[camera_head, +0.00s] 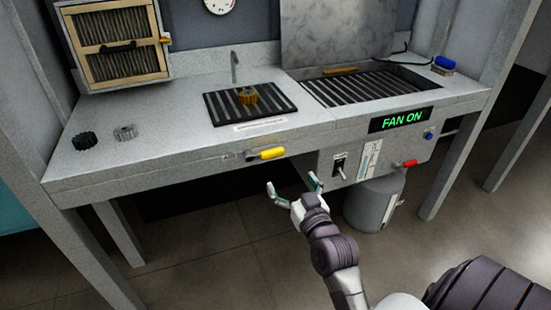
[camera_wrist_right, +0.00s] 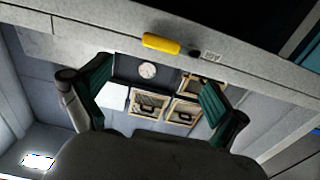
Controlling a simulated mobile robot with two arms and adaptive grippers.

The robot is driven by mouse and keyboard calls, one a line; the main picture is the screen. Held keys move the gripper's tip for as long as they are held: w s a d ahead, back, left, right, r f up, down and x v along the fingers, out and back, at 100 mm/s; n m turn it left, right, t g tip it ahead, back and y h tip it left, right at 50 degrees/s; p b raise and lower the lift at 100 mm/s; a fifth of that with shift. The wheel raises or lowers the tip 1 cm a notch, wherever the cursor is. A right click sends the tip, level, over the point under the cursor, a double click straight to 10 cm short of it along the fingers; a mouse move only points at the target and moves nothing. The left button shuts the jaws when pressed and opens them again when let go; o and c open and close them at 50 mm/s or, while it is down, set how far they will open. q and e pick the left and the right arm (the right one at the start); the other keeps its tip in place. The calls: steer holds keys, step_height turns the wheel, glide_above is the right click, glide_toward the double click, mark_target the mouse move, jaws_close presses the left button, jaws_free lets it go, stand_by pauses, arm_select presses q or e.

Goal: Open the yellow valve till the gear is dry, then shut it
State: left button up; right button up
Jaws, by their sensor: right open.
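The yellow valve (camera_head: 267,154) is a yellow handle on the front edge of the bench, lying roughly along the edge. It also shows in the right wrist view (camera_wrist_right: 161,43), beyond the fingers. A brass-coloured gear (camera_head: 247,95) sits on the dark slatted grate (camera_head: 228,108) under a thin spout (camera_head: 235,68). I cannot tell whether the gear is wet. My right gripper (camera_head: 292,188) is open and empty, in front of the bench, below and slightly right of the yellow valve, not touching it. My left gripper is not in view.
A dark gear (camera_head: 84,141) and a grey gear (camera_head: 125,132) lie on the bench's left side.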

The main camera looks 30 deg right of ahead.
mark_target(274, 155)
steer(key=b+x, duration=0.1)
steer(key=x, duration=1.1)
steer(key=shift+w, duration=0.6)
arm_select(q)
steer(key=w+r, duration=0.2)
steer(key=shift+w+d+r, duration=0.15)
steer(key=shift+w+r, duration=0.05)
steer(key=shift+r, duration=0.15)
